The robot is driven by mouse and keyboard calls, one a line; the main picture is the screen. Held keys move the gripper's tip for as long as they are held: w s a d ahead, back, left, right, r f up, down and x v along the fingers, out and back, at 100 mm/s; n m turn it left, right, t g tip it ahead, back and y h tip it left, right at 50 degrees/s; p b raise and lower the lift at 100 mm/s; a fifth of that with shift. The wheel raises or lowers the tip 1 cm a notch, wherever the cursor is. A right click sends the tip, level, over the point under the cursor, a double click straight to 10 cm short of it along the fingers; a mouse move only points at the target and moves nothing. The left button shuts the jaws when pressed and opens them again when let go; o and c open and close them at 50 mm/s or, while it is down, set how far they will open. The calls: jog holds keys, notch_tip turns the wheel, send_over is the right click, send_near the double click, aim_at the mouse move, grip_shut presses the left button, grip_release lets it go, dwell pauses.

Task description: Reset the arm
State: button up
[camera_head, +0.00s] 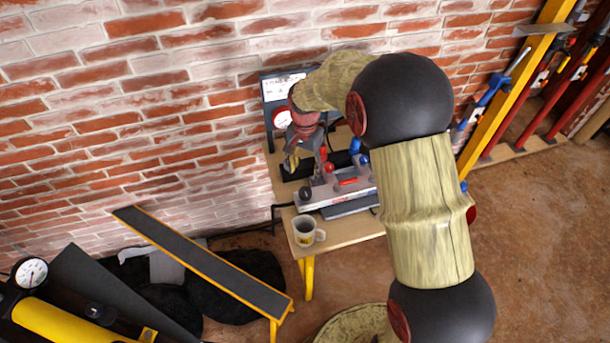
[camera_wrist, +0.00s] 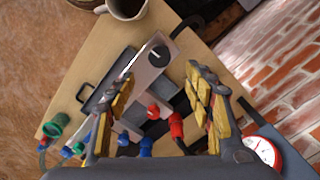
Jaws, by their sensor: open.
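My gripper (camera_wrist: 165,95) is open in the wrist view, with a yellow-padded finger on each side. Nothing shows held between the fingers. It is above a grey control box (camera_wrist: 150,62) with a black knob, and red and blue fittings (camera_wrist: 160,118) show between and below the fingers. In the head view my gripper (camera_head: 290,163) is small and partly hidden by my arm, which reaches in from the lower right towards the table by the brick wall. The control unit (camera_head: 330,190) sits on the wooden table below and beside it.
A mug (camera_head: 304,231) stands near the table's front corner (camera_head: 350,232); it also shows in the wrist view (camera_wrist: 126,8). A gauge panel (camera_head: 277,95) stands behind by the brick wall (camera_head: 130,110). A black-topped yellow bench (camera_head: 205,262) is at left, clamps (camera_head: 490,90) at right.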

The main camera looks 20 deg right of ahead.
jog(key=shift+r, duration=0.15)
dwell(0.5)
jog(key=s+r+n+t, duration=0.2)
jog(key=s+r, duration=0.4)
jog(key=s, duration=0.4)
jog(key=s+r+n+t+b, duration=0.1)
jog(key=s+r+n, duration=0.3)
jog(key=s+r, duration=0.3)
jog(key=s+r+n+t, duration=0.2)
jog(key=s+r, duration=0.5)
jog(key=s, duration=0.6)
jog(key=shift+d+r+n+t+b, duration=0.2)
jog(key=shift+n+t+b, duration=0.15)
jog(key=shift+n, duration=0.25)
jog(key=shift+w, duration=0.1)
jog(key=shift+c, duration=0.4)
